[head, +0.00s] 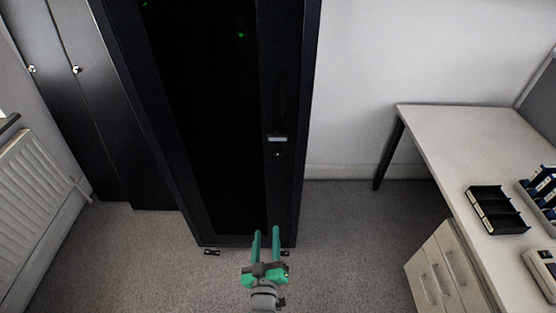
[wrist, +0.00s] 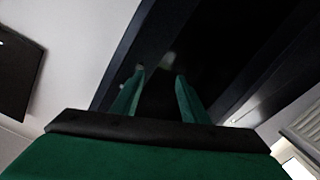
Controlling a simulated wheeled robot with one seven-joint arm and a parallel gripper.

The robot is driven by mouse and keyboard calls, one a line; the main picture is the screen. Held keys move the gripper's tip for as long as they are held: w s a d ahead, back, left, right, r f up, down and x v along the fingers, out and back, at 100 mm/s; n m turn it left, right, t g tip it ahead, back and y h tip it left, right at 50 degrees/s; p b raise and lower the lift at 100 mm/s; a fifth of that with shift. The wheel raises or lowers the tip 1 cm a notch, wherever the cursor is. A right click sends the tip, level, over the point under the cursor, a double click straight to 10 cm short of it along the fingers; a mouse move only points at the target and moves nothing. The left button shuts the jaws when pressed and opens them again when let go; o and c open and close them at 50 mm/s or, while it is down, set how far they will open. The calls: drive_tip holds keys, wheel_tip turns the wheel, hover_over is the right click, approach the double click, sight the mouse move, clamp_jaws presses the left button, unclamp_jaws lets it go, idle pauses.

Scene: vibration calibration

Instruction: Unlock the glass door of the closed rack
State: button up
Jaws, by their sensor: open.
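The closed rack (head: 215,120) is a tall black cabinet with a dark glass door, straight ahead in the head view. On the right side of its door frame are a small light-coloured plate (head: 278,139) and a small lock (head: 277,155) below it. My green gripper (head: 266,231) is in front of the rack's foot in the picture, below the lock. Its two fingers are apart with nothing between them. In the wrist view my gripper (wrist: 158,80) points toward the dark rack (wrist: 230,50), with a blurred light spot near the fingertips.
A white desk (head: 450,130) with a black tray (head: 497,210) and white drawers (head: 440,270) stands at the right. Dark lockers (head: 75,100) and a radiator (head: 40,190) are at the left.

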sight(278, 156)
drive_tip(key=w+d+r+n, duration=0.1)
drive_tip(key=w+r, duration=0.1)
drive_tip(key=w, duration=0.7)
drive_tip(key=w+d+r+n, duration=0.1)
drive_tip(key=w+r, duration=0.2)
drive_tip(key=w, duration=0.6)
drive_tip(key=w+d+r+n, duration=0.1)
drive_tip(key=w+r+n, duration=0.1)
drive_tip(key=w, duration=0.7)
drive_tip(key=shift+w+d+r+t, duration=0.15)
drive_tip(key=shift+w+d+t, duration=0.05)
drive_tip(key=shift+d+t, duration=0.1)
clamp_jaws()
